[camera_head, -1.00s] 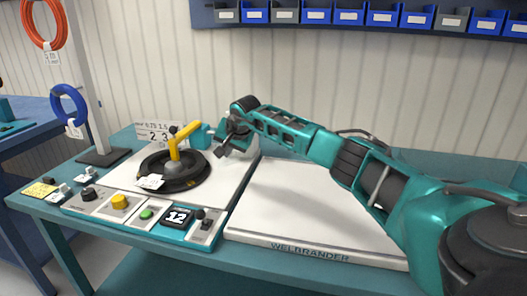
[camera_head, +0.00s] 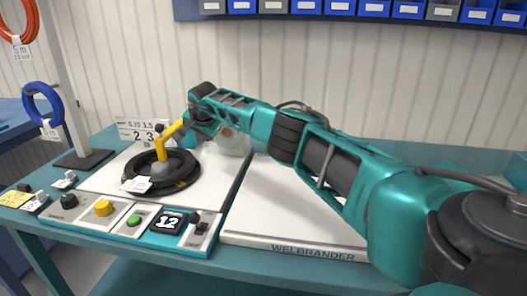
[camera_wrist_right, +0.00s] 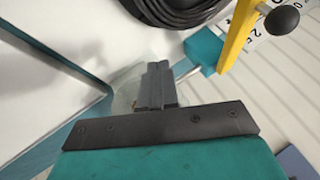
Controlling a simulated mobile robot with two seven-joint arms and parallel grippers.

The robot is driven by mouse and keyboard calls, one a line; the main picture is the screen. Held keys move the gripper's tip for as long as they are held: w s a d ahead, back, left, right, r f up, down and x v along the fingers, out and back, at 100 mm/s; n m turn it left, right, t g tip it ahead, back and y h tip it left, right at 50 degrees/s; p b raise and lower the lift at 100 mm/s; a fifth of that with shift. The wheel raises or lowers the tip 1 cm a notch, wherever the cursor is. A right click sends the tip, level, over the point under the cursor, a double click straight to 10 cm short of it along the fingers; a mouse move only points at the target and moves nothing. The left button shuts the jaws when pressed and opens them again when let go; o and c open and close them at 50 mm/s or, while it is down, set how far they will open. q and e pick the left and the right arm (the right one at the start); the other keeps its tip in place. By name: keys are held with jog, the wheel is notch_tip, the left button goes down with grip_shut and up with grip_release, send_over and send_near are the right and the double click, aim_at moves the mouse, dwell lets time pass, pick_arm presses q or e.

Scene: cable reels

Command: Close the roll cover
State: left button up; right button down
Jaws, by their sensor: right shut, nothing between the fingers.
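A translucent panel (camera_head: 234,142), which looks like the roll cover, shows behind the machine's cable reel, just right of my right gripper. It also shows in the right wrist view (camera_wrist_right: 126,90), left of the fingers. My right gripper (camera_wrist_right: 158,80) is shut with nothing between its fingers, and they overlap the panel's right edge in that view. I cannot tell whether they touch it. In the head view my right gripper (camera_head: 192,136) is beside the yellow crank arm (camera_head: 171,138), its fingers mostly hidden. My left gripper is not in view.
A black cable coil (camera_head: 160,174) lies on the white machine top left of my gripper. Knobs and a "12" display (camera_head: 167,222) line the front edge. A white "WELBRANDER" panel (camera_head: 280,210) lies under my arm. Blue bins (camera_head: 407,9) hang on the wall.

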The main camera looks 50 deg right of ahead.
jog(key=shift+w+d+m, duration=0.15)
jog(key=shift+w+m, duration=0.15)
jog(key=shift+w, duration=0.1)
dwell(0.3)
